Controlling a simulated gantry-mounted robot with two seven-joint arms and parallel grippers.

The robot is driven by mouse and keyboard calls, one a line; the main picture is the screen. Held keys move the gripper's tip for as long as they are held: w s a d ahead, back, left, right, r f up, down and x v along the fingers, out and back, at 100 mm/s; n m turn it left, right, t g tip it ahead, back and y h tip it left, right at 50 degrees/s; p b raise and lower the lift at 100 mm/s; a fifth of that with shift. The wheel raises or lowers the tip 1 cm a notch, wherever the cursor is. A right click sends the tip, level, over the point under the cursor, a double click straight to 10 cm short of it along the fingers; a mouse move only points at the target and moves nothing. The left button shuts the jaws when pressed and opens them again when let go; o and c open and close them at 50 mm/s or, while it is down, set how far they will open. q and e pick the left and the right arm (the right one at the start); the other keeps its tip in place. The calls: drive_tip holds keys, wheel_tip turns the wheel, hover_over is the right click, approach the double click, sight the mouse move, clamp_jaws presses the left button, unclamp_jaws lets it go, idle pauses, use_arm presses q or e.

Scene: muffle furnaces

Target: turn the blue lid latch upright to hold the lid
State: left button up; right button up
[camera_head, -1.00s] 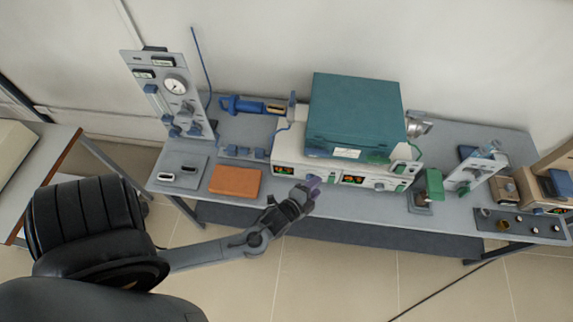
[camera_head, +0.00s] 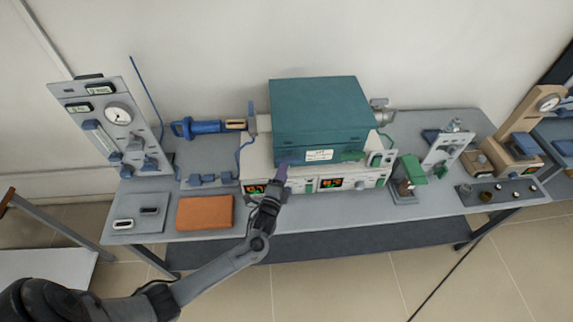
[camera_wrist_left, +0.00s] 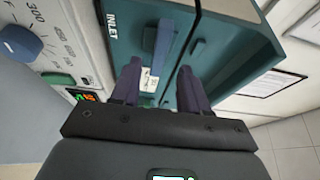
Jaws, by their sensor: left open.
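The teal furnace box (camera_head: 320,110) sits on a white control base on the bench. In the left wrist view the blue lid latch (camera_wrist_left: 161,50) is a straight bar on the teal front. It lies roughly along the dark seam between body and lid (camera_wrist_left: 235,50), on the body side. My left gripper (camera_head: 282,174) is at the lower left front of the box; in the wrist view it is open (camera_wrist_left: 158,72), with the latch showing between and beyond its purple fingers. I cannot tell whether a finger touches it. My right gripper is not in view.
A blue-handled tube (camera_head: 205,127) and gauge panel (camera_head: 112,125) stand left, an orange block (camera_head: 205,212) lies in front. A green-topped device (camera_head: 408,175) stands right.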

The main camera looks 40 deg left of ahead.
sight(288, 159)
use_arm(q)
drive_tip(key=x, duration=0.5)
drive_tip(key=shift+w, duration=0.15)
clamp_jaws()
